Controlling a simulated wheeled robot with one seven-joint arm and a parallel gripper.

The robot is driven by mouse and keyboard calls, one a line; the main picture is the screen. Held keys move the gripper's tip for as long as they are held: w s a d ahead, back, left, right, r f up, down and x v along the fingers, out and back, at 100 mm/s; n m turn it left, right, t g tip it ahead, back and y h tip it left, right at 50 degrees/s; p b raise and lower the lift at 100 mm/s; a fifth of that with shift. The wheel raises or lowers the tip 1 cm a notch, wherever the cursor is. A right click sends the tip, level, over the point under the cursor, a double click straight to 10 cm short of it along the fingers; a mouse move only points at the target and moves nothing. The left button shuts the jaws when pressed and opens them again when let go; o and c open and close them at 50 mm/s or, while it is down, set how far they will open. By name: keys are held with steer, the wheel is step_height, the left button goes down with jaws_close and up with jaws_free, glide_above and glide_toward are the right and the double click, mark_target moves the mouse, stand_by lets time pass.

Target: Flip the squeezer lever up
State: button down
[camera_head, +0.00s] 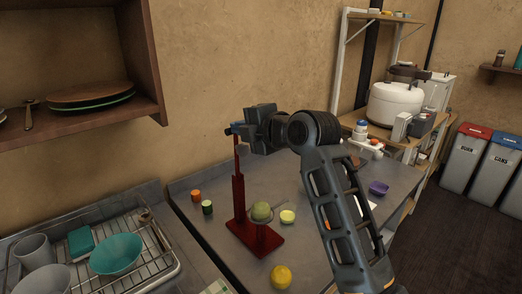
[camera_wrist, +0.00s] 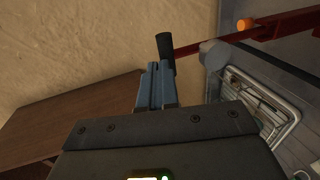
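The red squeezer stands on the grey counter, with its flat base (camera_head: 262,240) at the front and its red column (camera_head: 239,195) rising behind. A round green fruit (camera_head: 262,212) sits in its cup. The red lever (camera_wrist: 245,38) points upward along the column's line in the head view and ends in a black handle (camera_wrist: 164,44). My gripper (camera_head: 235,129) is at the lever's top. In the wrist view its blue fingers (camera_wrist: 159,75) are close together, against or beside the black handle. I cannot tell whether the handle is between them.
A wooden shelf with plates (camera_head: 92,95) is at the upper left. A dish rack (camera_head: 150,262) with a teal bowl (camera_head: 116,254) is at the lower left. A yellow fruit (camera_head: 281,277), a lime half (camera_head: 288,216) and small jars (camera_head: 207,207) stand around the squeezer. The wall is close behind.

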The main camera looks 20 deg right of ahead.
steer(key=shift+w+a+b, duration=0.2)
steer(key=shift+w+b, duration=0.1)
steer(key=shift+w, duration=0.45)
steer(key=shift+w+r, duration=0.1)
steer(key=shift+r, duration=0.1)
steer(key=shift+a, duration=0.1)
